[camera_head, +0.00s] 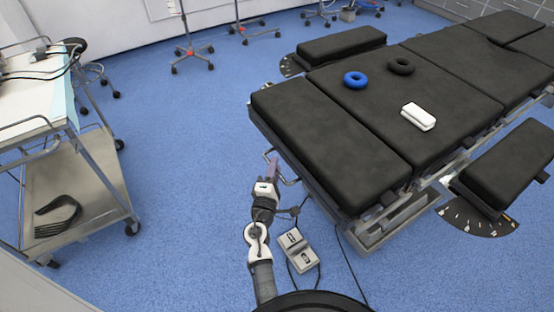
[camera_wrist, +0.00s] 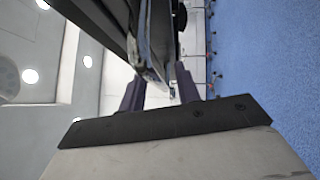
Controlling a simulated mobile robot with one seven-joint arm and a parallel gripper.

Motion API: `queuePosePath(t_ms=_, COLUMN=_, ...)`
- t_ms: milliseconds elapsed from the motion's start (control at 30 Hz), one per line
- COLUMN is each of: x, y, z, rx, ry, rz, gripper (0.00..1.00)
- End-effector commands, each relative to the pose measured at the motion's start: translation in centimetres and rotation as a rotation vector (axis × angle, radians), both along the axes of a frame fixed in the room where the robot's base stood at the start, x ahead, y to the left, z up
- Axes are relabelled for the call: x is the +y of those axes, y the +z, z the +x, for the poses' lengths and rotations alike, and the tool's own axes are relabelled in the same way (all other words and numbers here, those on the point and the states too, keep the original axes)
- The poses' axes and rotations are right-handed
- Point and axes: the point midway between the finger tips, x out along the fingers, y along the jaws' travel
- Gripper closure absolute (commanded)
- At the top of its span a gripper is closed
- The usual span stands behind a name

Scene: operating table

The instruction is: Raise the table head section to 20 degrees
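The table head section (camera_head: 330,145) is the black padded panel at the near end of the operating table. It looks roughly level with the neighbouring pad (camera_head: 450,110); its exact angle cannot be read. A thin metal handle (camera_head: 289,181) sticks out from its near left edge. My gripper (camera_head: 272,167) is beside that edge, next to the handle. In the wrist view, my two dark fingers (camera_wrist: 160,88) stand apart, with a shiny metal bar (camera_wrist: 150,50) reaching into the gap between them. Bare space shows around the bar's end, and contact cannot be confirmed.
A blue ring (camera_head: 355,80), a black ring (camera_head: 401,66) and a white block (camera_head: 418,117) lie on the middle pad. A grey pedal unit (camera_head: 297,250) with cables lies on the floor by my arm. A cart (camera_head: 120,185) stands left; blue floor between is clear.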

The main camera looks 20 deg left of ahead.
Motion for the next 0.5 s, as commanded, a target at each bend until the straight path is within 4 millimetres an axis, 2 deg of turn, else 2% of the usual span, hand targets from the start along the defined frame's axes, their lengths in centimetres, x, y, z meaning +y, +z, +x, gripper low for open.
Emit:
queuePosePath(t_ms=367, x=-0.02, y=0.04, z=-0.11, rx=0.000, ry=0.000, rz=0.000, gripper=0.67)
queuePosePath(t_ms=400, x=-0.02, y=0.04, z=-0.10, rx=0.000, ry=0.000, rz=0.000, gripper=0.69)
queuePosePath(t_ms=500, x=-0.02, y=0.04, z=-0.10, rx=0.000, ry=0.000, rz=0.000, gripper=0.82)
